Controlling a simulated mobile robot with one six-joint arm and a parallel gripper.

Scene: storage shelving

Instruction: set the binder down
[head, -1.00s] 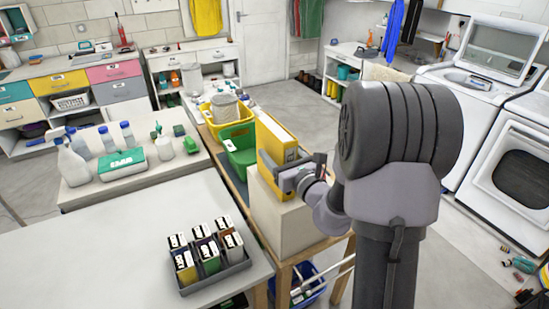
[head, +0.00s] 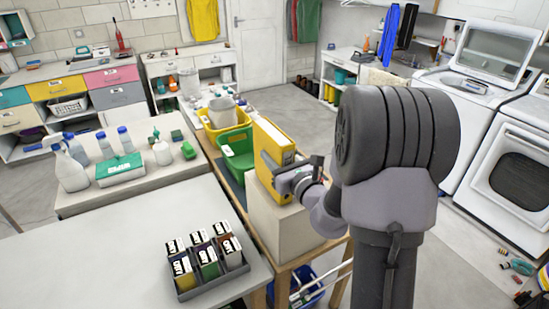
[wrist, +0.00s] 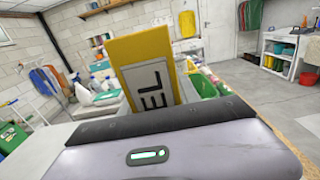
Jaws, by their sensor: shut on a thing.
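The yellow binder (head: 274,150) stands upright on or just above a beige box (head: 275,220) in the head view; I cannot tell whether it touches the box top. My gripper (head: 285,180) is shut on the binder from its right side, near its lower part. In the wrist view the yellow binder (wrist: 142,58) rises tilted in front of the gripper body, with a grey label (wrist: 153,90) carrying dark letters. The fingertips are hidden in the wrist view.
The box stands on a wooden table. Behind it are a green bin (head: 236,150) and a yellow bin (head: 226,122). A grey tray (head: 213,280) of small boxes sits on the white table (head: 100,245) at left. Bottles stand on a further table.

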